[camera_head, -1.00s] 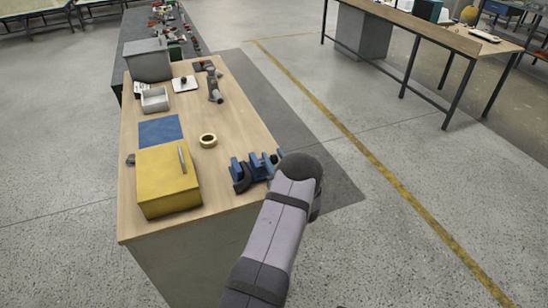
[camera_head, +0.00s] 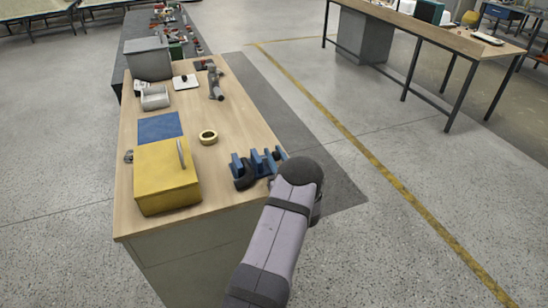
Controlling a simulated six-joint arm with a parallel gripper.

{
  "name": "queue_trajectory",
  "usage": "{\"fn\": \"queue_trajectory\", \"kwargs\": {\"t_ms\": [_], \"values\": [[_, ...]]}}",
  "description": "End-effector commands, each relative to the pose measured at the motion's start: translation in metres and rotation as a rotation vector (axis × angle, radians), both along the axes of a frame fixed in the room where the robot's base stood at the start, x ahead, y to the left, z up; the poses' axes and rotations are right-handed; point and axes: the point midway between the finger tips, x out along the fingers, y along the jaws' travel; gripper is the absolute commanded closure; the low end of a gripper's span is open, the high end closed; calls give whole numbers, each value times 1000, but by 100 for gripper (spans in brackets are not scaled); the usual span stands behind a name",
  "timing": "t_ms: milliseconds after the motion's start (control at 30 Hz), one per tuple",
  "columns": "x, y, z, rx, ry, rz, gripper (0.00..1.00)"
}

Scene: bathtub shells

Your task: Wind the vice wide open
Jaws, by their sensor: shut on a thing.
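The blue vice (camera_head: 257,166) sits at the right edge of the wooden workbench (camera_head: 222,186). Several upright blue plates show, with dark parts at its left side and between them. My arm reaches in from the bottom, and its dark rounded joint lies in front of the vice's right end. My gripper is hidden behind this arm. The vice's handle cannot be made out, and whether the gripper touches it cannot be told.
A yellow box (camera_head: 164,182) stands left of the vice. A tape roll (camera_head: 208,137) and a blue sheet (camera_head: 160,127) lie behind. A grey tool (camera_head: 215,84), a small bin (camera_head: 154,98) and a grey box (camera_head: 149,61) stand further back.

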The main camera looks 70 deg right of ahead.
Motion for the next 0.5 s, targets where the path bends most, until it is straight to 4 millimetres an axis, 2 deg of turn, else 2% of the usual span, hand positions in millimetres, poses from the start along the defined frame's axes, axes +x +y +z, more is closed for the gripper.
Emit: {"fn": "queue_trajectory", "kwargs": {"t_ms": [33, 133, 167, 200, 500], "values": [[-6, -5, 3, -5, -1, -18, 99], [-7, -5, 3, -5, -1, -18, 99], [-7, -5, 3, -5, -1, -18, 69], [-6, -4, 3, -4, 0, -18, 65], [-4, -2, 1, -1, 0, -11, 65]]}}
